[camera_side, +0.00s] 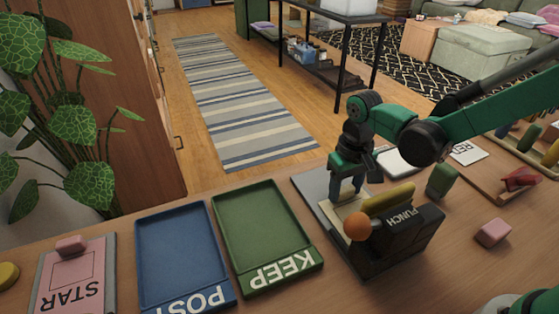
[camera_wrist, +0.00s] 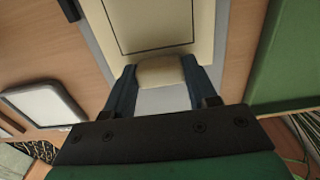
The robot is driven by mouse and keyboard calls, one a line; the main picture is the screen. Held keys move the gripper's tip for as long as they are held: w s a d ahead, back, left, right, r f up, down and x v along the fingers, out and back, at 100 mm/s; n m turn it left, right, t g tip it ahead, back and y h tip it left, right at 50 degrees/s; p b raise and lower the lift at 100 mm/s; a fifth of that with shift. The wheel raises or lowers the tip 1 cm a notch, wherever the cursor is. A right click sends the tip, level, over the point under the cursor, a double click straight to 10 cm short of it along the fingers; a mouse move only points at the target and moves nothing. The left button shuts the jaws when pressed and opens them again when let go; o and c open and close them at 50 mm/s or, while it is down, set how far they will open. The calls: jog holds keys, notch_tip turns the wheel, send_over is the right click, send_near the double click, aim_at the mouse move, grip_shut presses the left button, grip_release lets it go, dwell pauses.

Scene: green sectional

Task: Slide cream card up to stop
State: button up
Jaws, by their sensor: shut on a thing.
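The cream card (camera_side: 347,208) lies on a grey base plate (camera_side: 312,189), its far part running under the black punch (camera_side: 398,242) marked PUNCH. In the wrist view the cream card (camera_wrist: 155,25) shows a thin black outline and a raised cream tab (camera_wrist: 160,71) at its near end. My gripper (camera_side: 345,195) points down at the card's end. In the wrist view my gripper's two blue fingers (camera_wrist: 160,84) are shut on the tab, one on each side. The stop and the card's front edge are hidden from me.
The punch has a yellow lever (camera_side: 391,198) with an orange knob (camera_side: 357,227). A green KEEP tray (camera_side: 262,225) and a blue POST tray (camera_side: 178,240) are to the left. A green block (camera_side: 441,180) and a pink block (camera_side: 493,233) lie right of the punch.

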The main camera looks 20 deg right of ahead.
jog(key=shift+s, duration=0.4)
jog(key=o, duration=1.3)
notch_tip(320, 180, up, 6)
jog(key=shift+f, duration=0.15)
jog(key=s+d+r+t, duration=0.6)
jog(key=t, duration=0.1)
jog(key=shift+s, duration=0.25)
